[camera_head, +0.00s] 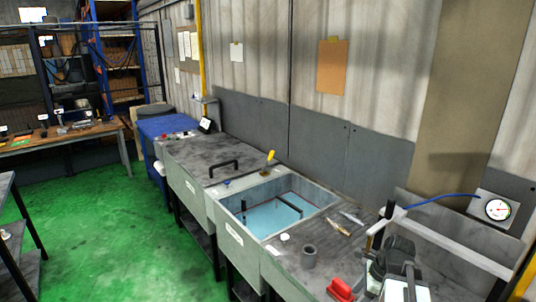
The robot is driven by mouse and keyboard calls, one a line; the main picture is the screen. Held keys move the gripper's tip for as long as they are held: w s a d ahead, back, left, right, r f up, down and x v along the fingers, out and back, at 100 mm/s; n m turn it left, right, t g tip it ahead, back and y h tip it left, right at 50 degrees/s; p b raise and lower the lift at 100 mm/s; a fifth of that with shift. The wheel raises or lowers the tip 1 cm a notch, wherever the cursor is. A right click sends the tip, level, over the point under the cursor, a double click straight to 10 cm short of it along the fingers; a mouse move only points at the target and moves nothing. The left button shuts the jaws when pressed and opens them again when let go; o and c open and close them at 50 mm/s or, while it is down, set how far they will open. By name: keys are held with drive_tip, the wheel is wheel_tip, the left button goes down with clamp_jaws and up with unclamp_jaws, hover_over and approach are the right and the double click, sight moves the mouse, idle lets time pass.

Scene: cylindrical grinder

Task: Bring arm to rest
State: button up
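A dark grey and light metal assembly (397,262) stands at the lower right, cut off by the bottom edge.
A row of benches runs along the wall, with an open tank (272,216) of bluish liquid and a closed lid with a black handle (222,168). The green floor (120,235) has free room.

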drive_tip(key=a+f+n+h+b, duration=0.1)
drive_tip(key=a+f+n+b, duration=0.1)
drive_tip(key=a+n, duration=0.7)
drive_tip(key=a+f+n+g+h+b, duration=0.1)
drive_tip(key=a+f+n, duration=0.4)
drive_tip(key=n, duration=0.8)
drive_tip(key=a+h+b, duration=0.1)
drive_tip(key=a, duration=0.2)
drive_tip(key=shift+w+a+g, duration=0.2)
drive_tip(key=shift+a+g, duration=0.1)
drive_tip(key=shift+a, duration=0.1)
drive_tip(key=shift+f, duration=0.1)
